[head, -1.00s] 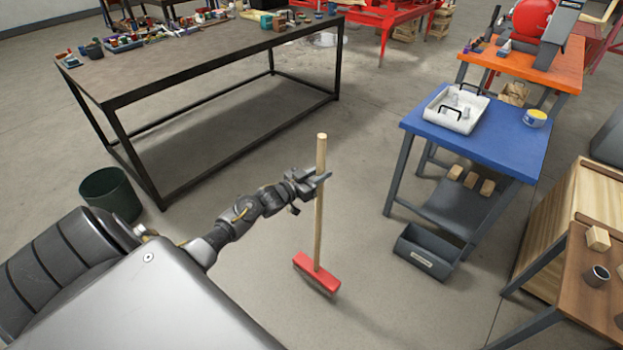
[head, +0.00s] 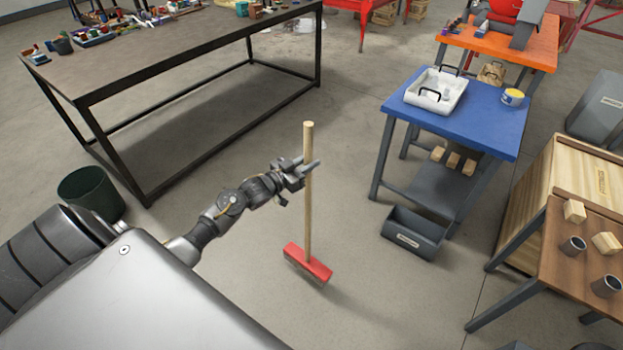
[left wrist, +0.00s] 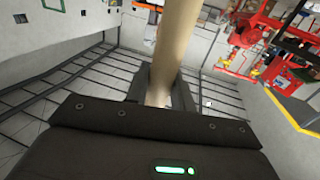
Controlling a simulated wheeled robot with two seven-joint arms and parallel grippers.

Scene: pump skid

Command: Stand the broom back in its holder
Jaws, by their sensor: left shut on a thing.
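The broom has a wooden handle (head: 308,215) and a red head (head: 307,264). It is upright, with the red head low near the floor; I cannot tell whether it touches. My left gripper (head: 307,168) is shut on the upper part of the handle. In the left wrist view the handle (left wrist: 174,50) rises between the fingers. A dark grey open bin with a label (head: 414,233) stands on the floor by the blue table; I cannot tell whether it is the broom's holder. My right gripper is not in view.
A blue table (head: 470,122) with a white tray (head: 436,91) stands right of the broom. A long dark workbench (head: 165,65) is at the back left, with a dark green bucket (head: 90,192) near it. A brown table (head: 575,255) is at the right. Floor around the broom is clear.

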